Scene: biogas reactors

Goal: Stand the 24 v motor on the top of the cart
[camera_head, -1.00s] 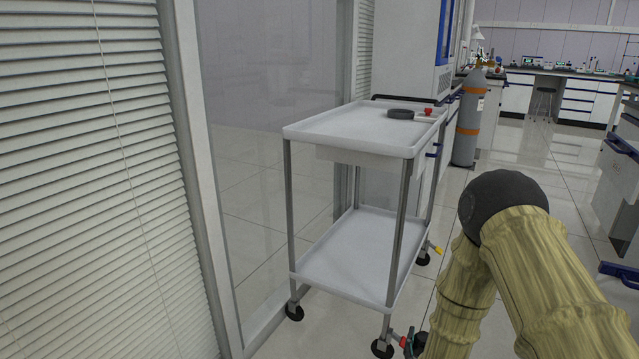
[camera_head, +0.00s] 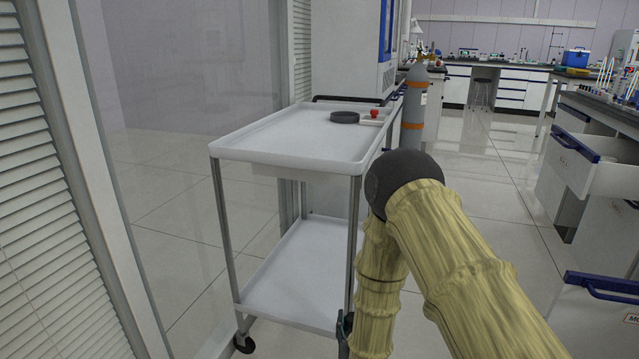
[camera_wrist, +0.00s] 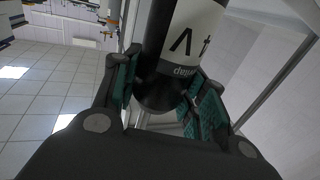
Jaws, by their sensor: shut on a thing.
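The cart (camera_head: 295,148) is white with two shelves on metal legs and stands ahead of me, left of my arm. Its top has a wide bare area toward the near side. In the wrist view my gripper (camera_wrist: 165,95) is shut on the 24 v motor (camera_wrist: 187,38), a dark cylinder with a white label and black lettering. The motor lies between the green finger pads. In the head view the motor is not in view, and only a small part of my gripper (camera_head: 344,328) shows beside my arm, low in front of the cart.
A dark round object (camera_head: 344,117) and a small red-knobbed item (camera_head: 373,113) sit at the cart top's far end. A glass partition stands left of the cart. A gas cylinder (camera_head: 414,105) stands behind. Open drawers (camera_head: 600,165) jut out at right.

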